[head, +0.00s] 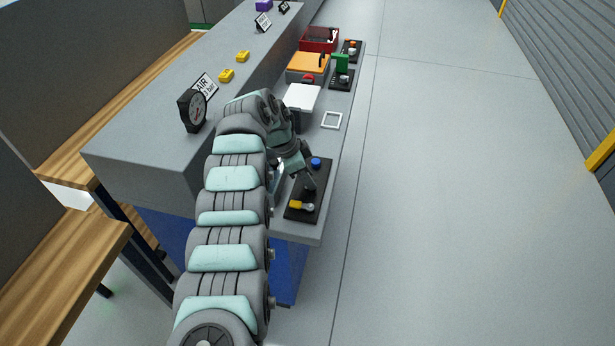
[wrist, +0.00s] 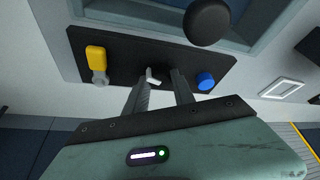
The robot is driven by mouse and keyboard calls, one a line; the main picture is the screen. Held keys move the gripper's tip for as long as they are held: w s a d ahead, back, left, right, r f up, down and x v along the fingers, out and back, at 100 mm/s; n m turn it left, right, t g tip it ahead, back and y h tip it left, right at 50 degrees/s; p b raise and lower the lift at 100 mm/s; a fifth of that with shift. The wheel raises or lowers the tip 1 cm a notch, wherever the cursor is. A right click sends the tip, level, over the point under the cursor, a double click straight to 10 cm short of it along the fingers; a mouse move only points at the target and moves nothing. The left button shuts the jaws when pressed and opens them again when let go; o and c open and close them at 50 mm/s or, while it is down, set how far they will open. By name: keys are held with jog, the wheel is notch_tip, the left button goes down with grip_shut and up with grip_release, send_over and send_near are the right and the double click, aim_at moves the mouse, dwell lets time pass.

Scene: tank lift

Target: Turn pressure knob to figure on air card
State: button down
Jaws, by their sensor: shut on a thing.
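The air card (head: 205,86) stands tilted on the upper grey ledge, with "AIR" on it; its figure is too small to read. A round dial gauge (head: 194,111) stands beside it, its reading not legible. A black panel (head: 296,216) on the lower shelf carries a yellow-handled valve (head: 300,205) and a blue knob (head: 315,162). My gripper (head: 309,185) is down at the panel between these two. In the wrist view its fingers (wrist: 163,88) are shut on what looks like the dark pressure knob, mostly hidden, with a small white pointer (wrist: 153,76) showing.
A black round thing (wrist: 208,22) shows beyond the panel in the wrist view. A white square frame (head: 331,120), white box (head: 301,97), orange box (head: 308,65) and red crate (head: 319,40) lie farther along the shelf. Yellow pieces (head: 227,76) sit on the ledge. The floor at right is clear.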

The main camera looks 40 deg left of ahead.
jog(key=c, duration=1.1)
grip_release()
jog(key=shift+o, duration=0.2)
jog(key=p+v, duration=0.2)
jog(key=v, duration=0.8)
jog(key=shift+r+p, duration=0.35)
jog(key=shift+p, duration=0.05)
jog(key=shift+s, duration=0.15)
